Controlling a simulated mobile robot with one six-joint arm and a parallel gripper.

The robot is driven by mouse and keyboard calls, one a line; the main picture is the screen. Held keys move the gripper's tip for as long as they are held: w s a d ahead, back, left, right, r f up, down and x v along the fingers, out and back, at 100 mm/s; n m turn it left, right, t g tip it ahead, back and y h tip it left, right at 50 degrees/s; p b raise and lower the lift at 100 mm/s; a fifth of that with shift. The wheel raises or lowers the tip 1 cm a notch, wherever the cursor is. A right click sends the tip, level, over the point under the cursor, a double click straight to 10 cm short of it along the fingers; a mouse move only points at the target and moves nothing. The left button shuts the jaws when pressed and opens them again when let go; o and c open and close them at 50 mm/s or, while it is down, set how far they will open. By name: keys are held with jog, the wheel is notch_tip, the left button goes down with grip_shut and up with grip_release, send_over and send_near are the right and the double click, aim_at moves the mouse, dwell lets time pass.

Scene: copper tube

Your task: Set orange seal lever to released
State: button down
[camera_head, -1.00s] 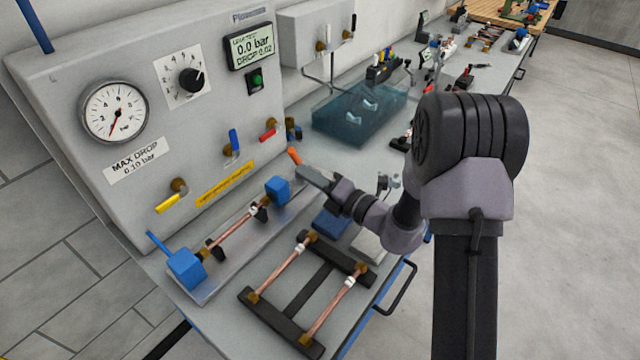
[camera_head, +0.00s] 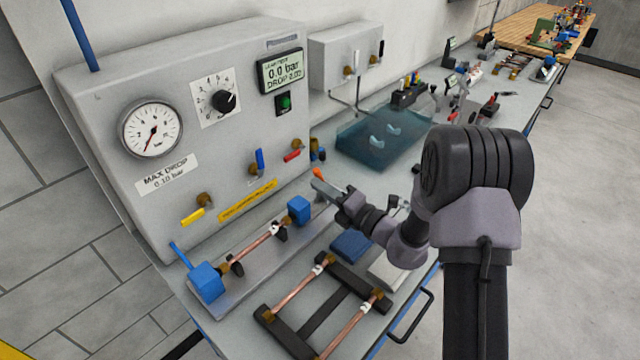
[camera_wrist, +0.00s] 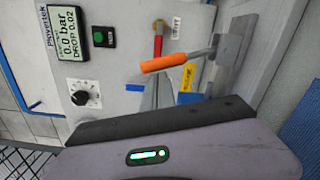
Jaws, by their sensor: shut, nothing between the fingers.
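The orange seal lever (camera_head: 319,174) stands at the far end of the tube fixture, just beyond the right blue block (camera_head: 299,209). In the wrist view its orange handle (camera_wrist: 168,63) lies nearly level on a grey metal arm that runs to a bracket at the right. My gripper (camera_head: 318,187) is shut and empty, its tip close to the lever in the head view. I cannot tell whether they touch. In the wrist view the gripper's grey finger (camera_wrist: 153,95) shows below the handle. A copper tube (camera_head: 252,246) sits in the fixture between the two blue blocks.
The test panel (camera_head: 105,115) rises behind the fixture, with a gauge (camera_head: 150,129), a display (camera_head: 281,71), and yellow, blue and red valve handles. A black rack (camera_head: 345,290) with copper tubes lies in front. A water tank (camera_head: 378,140) stands beyond the lever.

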jog(key=r+m+p, duration=0.1)
jog(key=p, duration=0.1)
jog(key=w+d+r+m+p, duration=0.1)
jog(key=p, duration=0.2)
jog(key=shift+w+d, duration=0.15)
jog(key=shift+d, duration=0.05)
jog(key=w+d+f+m+p, duration=0.1)
jog(key=w+d+m+p, duration=0.4)
jog(key=m+p, duration=0.2)
jog(key=shift+w+d+f+m+g, duration=0.2)
jog(key=shift+m+g, duration=0.1)
jog(key=shift+m, duration=0.4)
jog(key=shift+s+d, duration=0.1)
